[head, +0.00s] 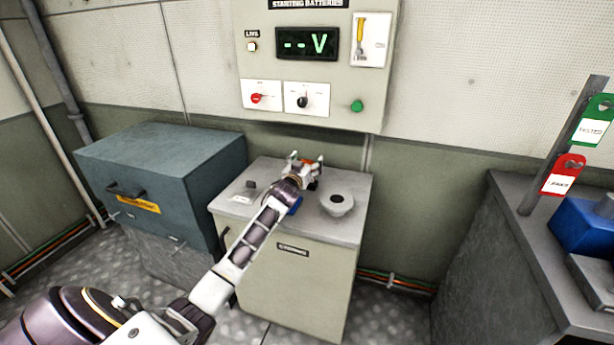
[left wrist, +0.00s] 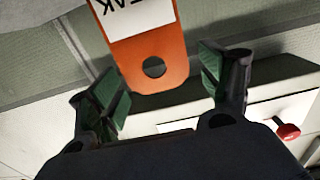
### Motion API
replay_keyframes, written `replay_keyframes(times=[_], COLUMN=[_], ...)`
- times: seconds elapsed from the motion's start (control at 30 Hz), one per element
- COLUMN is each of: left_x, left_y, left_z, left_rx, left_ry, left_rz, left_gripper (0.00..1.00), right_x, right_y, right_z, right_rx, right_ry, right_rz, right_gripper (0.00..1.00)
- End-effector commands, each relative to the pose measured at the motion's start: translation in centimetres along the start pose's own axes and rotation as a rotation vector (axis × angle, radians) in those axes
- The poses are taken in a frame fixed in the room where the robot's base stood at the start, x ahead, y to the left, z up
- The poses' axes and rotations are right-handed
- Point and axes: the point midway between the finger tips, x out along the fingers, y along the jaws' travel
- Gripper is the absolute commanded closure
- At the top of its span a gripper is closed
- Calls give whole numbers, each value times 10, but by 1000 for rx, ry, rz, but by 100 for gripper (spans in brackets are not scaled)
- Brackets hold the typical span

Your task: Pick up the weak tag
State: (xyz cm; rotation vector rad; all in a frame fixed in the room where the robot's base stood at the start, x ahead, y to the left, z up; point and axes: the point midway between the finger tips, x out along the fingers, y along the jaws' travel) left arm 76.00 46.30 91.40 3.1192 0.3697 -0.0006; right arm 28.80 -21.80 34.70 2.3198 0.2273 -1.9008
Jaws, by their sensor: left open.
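The weak tag (left wrist: 150,60) is orange with a white label, on which the upside-down letters "EAK" show in the left wrist view. A round hole is near its end. My left gripper (left wrist: 162,82) is open, with one green-padded finger on each side of the tag; I see no contact. In the head view the left gripper (head: 304,164) is over the back of the pale cabinet's top, near the wall, and mostly hides what is beneath it. My right gripper is out of view.
The pale cabinet (head: 290,270) bears a round cup-like fitting (head: 337,204). A blue-grey box (head: 160,165) stands at left. The battery panel (head: 345,95) hangs above. At right, a post holds a red tag (head: 563,175) and a green tag (head: 594,121) beside a blue block (head: 585,228).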

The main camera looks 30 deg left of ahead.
Motion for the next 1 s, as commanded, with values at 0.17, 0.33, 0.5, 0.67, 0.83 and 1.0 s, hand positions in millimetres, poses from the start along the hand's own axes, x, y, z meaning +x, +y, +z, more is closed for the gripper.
replay_keyframes(times=[0.17,0.33,0.5,0.67,0.83,1.0], left_x=[2,1,1,1,1,1], left_y=[0,0,0,0,0,0], left_z=[0,0,0,0,0,0], left_rx=[1,1,1,1,1,1], left_ry=[0,0,0,0,0,0], left_rz=[0,0,0,0,0,0], left_gripper=[21,21,21,41,63,65], right_x=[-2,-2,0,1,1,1], right_y=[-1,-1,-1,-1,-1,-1], right_z=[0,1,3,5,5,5], right_rx=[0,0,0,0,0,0], right_ry=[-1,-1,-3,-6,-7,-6], right_rz=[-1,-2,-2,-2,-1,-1], right_gripper=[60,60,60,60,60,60])
